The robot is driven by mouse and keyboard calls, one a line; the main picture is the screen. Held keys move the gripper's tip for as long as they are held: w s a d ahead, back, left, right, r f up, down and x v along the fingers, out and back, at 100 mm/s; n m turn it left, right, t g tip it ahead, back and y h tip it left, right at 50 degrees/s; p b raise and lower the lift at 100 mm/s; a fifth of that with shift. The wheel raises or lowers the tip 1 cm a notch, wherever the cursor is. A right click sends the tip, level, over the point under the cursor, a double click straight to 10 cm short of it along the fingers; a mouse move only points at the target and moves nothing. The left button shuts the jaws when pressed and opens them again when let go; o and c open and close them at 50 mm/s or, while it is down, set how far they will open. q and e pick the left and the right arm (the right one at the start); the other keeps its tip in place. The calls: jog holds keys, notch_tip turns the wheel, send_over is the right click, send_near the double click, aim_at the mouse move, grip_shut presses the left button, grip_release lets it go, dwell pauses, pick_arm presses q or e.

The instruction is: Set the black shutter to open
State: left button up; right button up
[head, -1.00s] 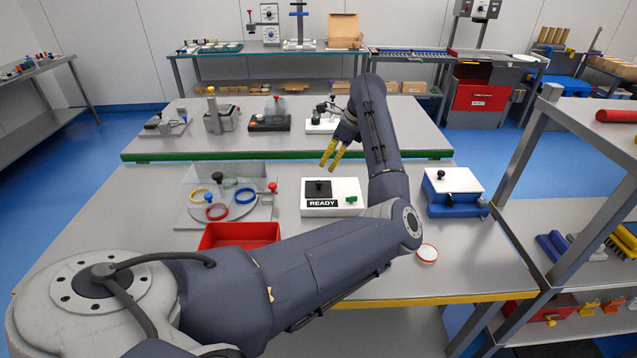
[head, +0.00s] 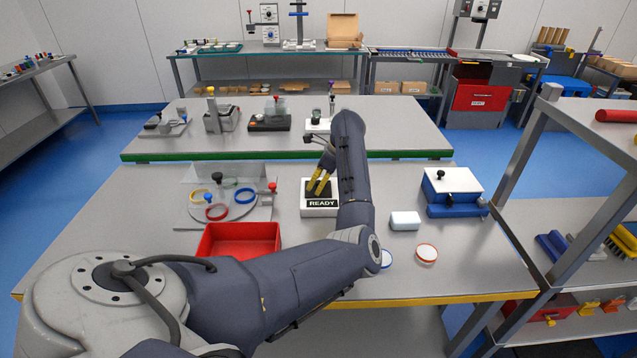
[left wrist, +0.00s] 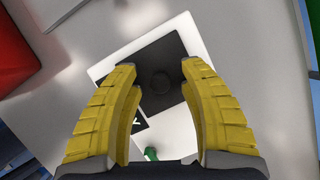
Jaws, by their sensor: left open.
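The white box (head: 306,210) with a READY label stands in the middle of the near table. Its black shutter (left wrist: 173,52) is a square plate with a round black knob (left wrist: 160,83), seen from above in the left wrist view. In the head view my fingers partly cover the shutter. A green part (left wrist: 151,153) shows on the box's white top. My left gripper (head: 318,188) is over the box, pointing down at the shutter. In the left wrist view its yellow fingers (left wrist: 160,70) are open, one on each side of the knob, with nothing between them gripped.
A red tray (head: 238,232) and a clear-walled fixture with colored rings (head: 245,195) lie to the left. A white block (head: 405,220), an orange-rimmed disc (head: 427,253) and a blue box with a white lid (head: 453,181) are to the right. A shelf rack (head: 560,195) borders the right side.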

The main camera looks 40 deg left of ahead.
pick_arm(q)
jog(key=shift+c, duration=0.2)
grip_shut()
dwell(0.4)
